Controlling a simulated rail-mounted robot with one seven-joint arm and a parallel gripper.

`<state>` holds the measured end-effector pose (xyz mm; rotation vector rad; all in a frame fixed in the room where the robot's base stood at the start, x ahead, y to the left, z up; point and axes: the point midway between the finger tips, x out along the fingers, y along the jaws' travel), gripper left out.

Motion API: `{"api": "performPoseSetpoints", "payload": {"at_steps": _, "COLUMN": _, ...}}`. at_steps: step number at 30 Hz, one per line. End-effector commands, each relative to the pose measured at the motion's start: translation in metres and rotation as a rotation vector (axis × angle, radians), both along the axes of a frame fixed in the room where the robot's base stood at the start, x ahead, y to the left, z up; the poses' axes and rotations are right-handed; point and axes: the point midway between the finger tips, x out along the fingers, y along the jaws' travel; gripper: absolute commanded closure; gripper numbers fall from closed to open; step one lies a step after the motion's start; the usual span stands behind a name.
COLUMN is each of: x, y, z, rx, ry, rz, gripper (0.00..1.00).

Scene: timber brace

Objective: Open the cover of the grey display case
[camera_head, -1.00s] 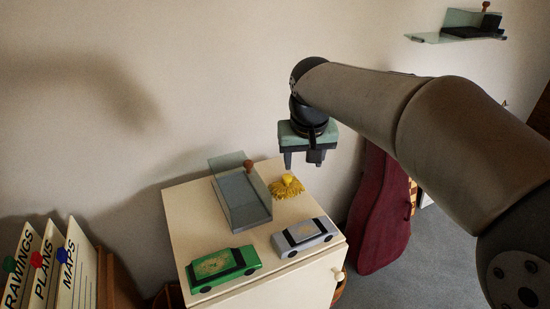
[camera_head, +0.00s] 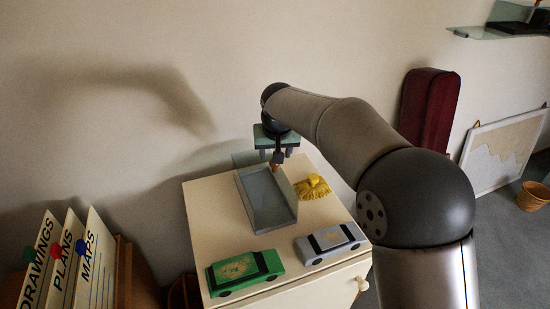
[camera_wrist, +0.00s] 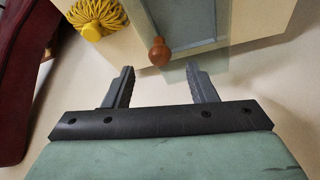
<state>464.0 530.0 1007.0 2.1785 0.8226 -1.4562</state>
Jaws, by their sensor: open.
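The grey display case (camera_head: 266,205) lies on top of a cream cabinet in the head view. Its clear glass cover (camera_head: 243,160) shows at the far end; its exact angle is hard to tell. A round brown knob (camera_wrist: 159,52) sits by the glass edge in the wrist view. My gripper (camera_head: 276,156) is above the case's far end, open and empty. In the wrist view, the fingers (camera_wrist: 159,68) are spread either side of the knob's line, with the knob just beyond the tips. My gripper partly hides the knob in the head view.
The cream cabinet top (camera_head: 208,205) also holds a yellow tasselled object (camera_head: 312,188), a green toy car (camera_head: 244,271) and a silver toy car (camera_head: 331,243). Labelled folders (camera_head: 70,262) stand at left. A dark red case (camera_head: 429,112) stands behind my arm.

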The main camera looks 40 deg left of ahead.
Motion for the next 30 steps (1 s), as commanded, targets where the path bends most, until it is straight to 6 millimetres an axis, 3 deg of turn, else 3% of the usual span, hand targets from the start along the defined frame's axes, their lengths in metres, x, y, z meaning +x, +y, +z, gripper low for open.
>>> {"api": "performPoseSetpoints", "payload": {"at_steps": 3, "x": 0.006, "y": 0.005, "z": -0.019, "rx": -0.002, "ry": 0.001, "rz": 0.001, "gripper": 0.48}}
{"api": "performPoseSetpoints", "payload": {"at_steps": 9, "x": 0.012, "y": 0.01, "z": -0.038, "rx": 0.0, "ry": 0.0, "rz": 0.0, "gripper": 0.48}}
{"api": "performPoseSetpoints", "payload": {"at_steps": 19, "x": 0.013, "y": 0.011, "z": -0.042, "rx": 0.0, "ry": 0.0, "rz": 0.0, "gripper": 0.48}}
{"api": "performPoseSetpoints", "payload": {"at_steps": 20, "x": 0.013, "y": 0.011, "z": -0.042, "rx": 0.0, "ry": 0.0, "rz": 0.0, "gripper": 0.51}}
{"api": "performPoseSetpoints", "payload": {"at_steps": 25, "x": 0.013, "y": 0.011, "z": -0.041, "rx": 0.0, "ry": 0.0, "rz": 0.0, "gripper": 0.98}}
{"api": "performPoseSetpoints", "payload": {"at_steps": 30, "x": 0.014, "y": 0.011, "z": -0.041, "rx": -0.002, "ry": -0.003, "rz": -0.002, "gripper": 1.0}}
